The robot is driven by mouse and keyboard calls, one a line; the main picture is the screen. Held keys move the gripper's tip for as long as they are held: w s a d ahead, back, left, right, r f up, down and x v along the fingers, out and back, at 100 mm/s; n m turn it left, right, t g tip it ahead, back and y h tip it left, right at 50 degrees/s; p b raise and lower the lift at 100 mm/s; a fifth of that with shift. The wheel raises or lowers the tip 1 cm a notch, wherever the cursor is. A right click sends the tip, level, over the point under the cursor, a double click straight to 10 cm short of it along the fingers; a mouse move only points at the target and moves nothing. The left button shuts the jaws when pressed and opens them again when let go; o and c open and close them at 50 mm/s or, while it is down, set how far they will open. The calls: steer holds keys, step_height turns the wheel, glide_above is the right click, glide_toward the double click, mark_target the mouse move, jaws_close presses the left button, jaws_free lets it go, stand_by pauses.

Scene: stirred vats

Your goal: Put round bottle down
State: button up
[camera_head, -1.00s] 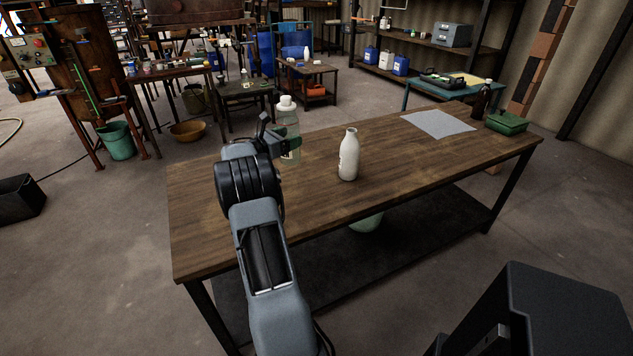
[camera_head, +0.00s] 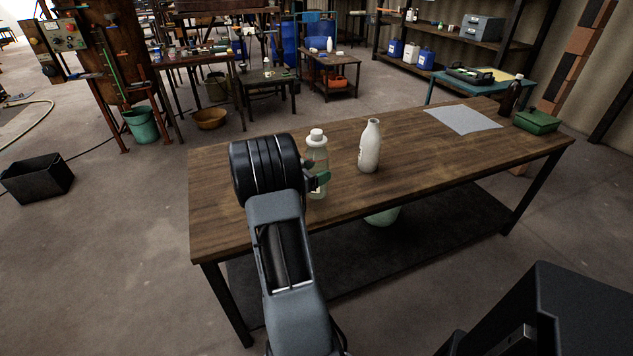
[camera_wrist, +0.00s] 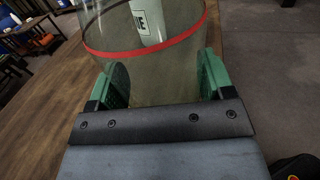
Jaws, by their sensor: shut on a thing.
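The round bottle (camera_head: 317,150) is clear and pale green with a white cap. It is upright over the left part of the wooden table (camera_head: 240,180). My gripper (camera_head: 318,182) is shut on its lower part, partly hidden behind my wrist. In the wrist view the bottle's clear wall (camera_wrist: 150,70) with a red band sits between the green finger pads. A pale piece with dark lettering shows through or on it. I cannot tell whether the bottle's base touches the tabletop.
A white bottle (camera_head: 370,148) stands on the table just right of the round bottle. A grey sheet (camera_head: 462,120), a dark bottle (camera_head: 510,98) and a green box (camera_head: 537,121) are at the table's right end. Bare wood lies between the white bottle and the sheet.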

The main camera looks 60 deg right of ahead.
steer(key=shift+s+a+f, duration=0.1)
steer(key=shift+f, duration=0.8)
steer(key=shift+s+a+f, duration=0.1)
steer(key=shift+f, duration=0.75)
steer(key=shift+f+b, duration=0.15)
steer(key=shift+b, duration=0.15)
